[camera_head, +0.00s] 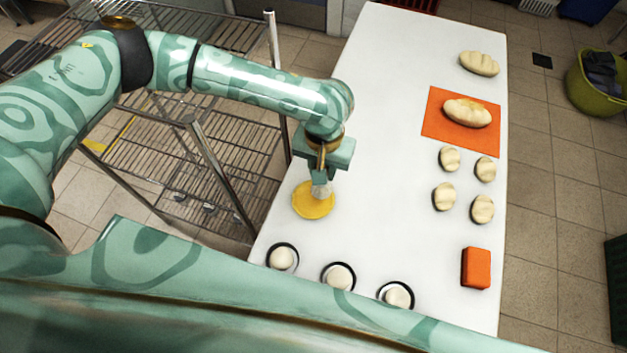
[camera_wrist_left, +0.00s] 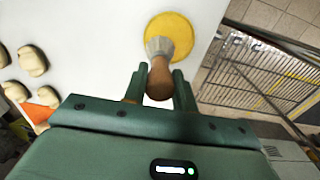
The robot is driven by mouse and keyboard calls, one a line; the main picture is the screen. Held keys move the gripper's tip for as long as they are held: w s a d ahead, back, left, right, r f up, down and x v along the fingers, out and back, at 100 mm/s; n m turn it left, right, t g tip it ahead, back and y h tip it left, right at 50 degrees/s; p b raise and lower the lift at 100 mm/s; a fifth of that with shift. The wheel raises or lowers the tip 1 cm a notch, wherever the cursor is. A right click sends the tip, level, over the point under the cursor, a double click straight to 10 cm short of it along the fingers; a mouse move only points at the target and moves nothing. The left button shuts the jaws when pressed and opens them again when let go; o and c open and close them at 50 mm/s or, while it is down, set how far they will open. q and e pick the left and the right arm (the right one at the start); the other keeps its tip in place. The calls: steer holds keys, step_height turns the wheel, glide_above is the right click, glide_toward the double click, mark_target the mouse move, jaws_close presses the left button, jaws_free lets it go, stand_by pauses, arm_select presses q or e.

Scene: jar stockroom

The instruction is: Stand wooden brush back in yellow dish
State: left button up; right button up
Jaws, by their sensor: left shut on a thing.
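My left gripper (camera_head: 322,172) is above the yellow dish (camera_head: 306,212), pointing down. It is shut on the wooden brush, whose pale bristle end (camera_head: 321,191) shows below the fingers in the head view. In the left wrist view the brown handle (camera_wrist_left: 160,80) is between the fingers of the left gripper (camera_wrist_left: 159,86). The bristles (camera_wrist_left: 159,47) point toward the yellow dish (camera_wrist_left: 181,29) and overlap it. I cannot tell whether they touch it. The brush looks roughly upright. My right gripper is out of view.
On the white table (camera_head: 385,130), three pale rounds in dark-rimmed dishes (camera_head: 338,277) line the near edge. An orange block (camera_head: 475,268), several small rolls (camera_head: 444,197), a loaf on an orange mat (camera_head: 435,126) and another loaf (camera_head: 479,63) are right. A wire rack (camera_head: 165,165) stands left.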

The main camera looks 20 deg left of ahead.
arm_select(q)
steer(key=shift+s+a+f, duration=0.2)
steer(key=shift+a+f, duration=0.6)
steer(key=shift+f, duration=0.25)
step_height(320, 180, down, 4)
steer(key=shift+s+a+r+b, duration=0.15)
steer(key=shift+r+b, duration=0.1)
steer(key=shift+b, duration=0.75)
steer(key=shift+r, duration=0.1)
steer(key=o, duration=1)
step_height(320, 180, up, 12)
steer(key=p, duration=0.5)
